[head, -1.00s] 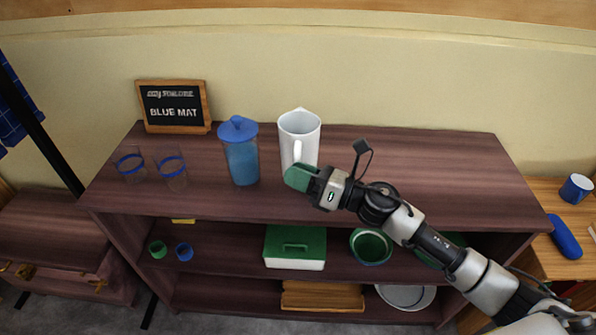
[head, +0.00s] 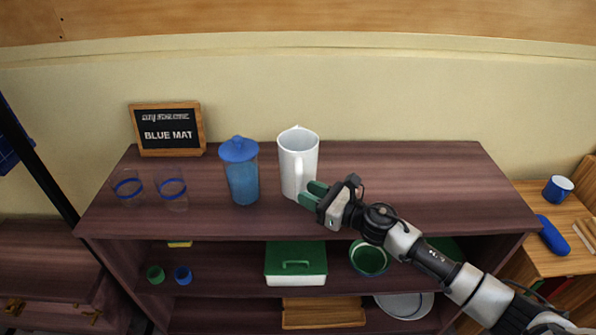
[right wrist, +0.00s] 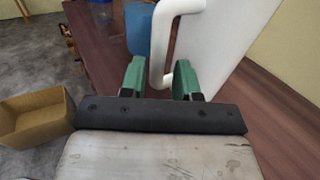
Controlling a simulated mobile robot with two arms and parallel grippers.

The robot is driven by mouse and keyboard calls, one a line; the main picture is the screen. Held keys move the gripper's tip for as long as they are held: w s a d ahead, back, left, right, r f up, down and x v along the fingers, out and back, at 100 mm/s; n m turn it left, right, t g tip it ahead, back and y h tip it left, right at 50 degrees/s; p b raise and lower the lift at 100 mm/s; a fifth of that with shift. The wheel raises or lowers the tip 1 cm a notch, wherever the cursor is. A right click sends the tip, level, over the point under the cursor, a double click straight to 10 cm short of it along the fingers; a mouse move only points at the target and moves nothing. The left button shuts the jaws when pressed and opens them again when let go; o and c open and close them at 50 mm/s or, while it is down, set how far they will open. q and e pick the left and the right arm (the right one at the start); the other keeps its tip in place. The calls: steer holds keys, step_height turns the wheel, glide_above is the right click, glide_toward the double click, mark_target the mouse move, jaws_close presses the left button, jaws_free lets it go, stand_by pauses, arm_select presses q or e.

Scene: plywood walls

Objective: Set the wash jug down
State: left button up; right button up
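The white wash jug (head: 291,165) stands upright on the dark wooden shelf top (head: 400,180), right of a blue lidded pitcher. My right gripper (head: 311,194) is at the jug's handle side, low near the shelf top. In the right wrist view, its green fingers (right wrist: 158,80) are spread apart with the jug's handle (right wrist: 159,45) between and just beyond them. The right gripper looks open and not clamped on the handle. The jug's white body (right wrist: 225,35) fills the upper right there. My left gripper is not in view.
The blue lidded pitcher (head: 242,180) and two blue-banded glasses (head: 128,190) (head: 172,194) stand to the left. A BLUE MAT sign (head: 167,130) stands behind them. Lower shelves hold a green-lidded box (head: 296,264) and bowls.

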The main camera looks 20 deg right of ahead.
steer(key=p+x, duration=0.1)
steer(key=x, duration=0.4)
steer(key=shift+a, duration=0.2)
jaws_close()
steer(key=shift+r, duration=0.1)
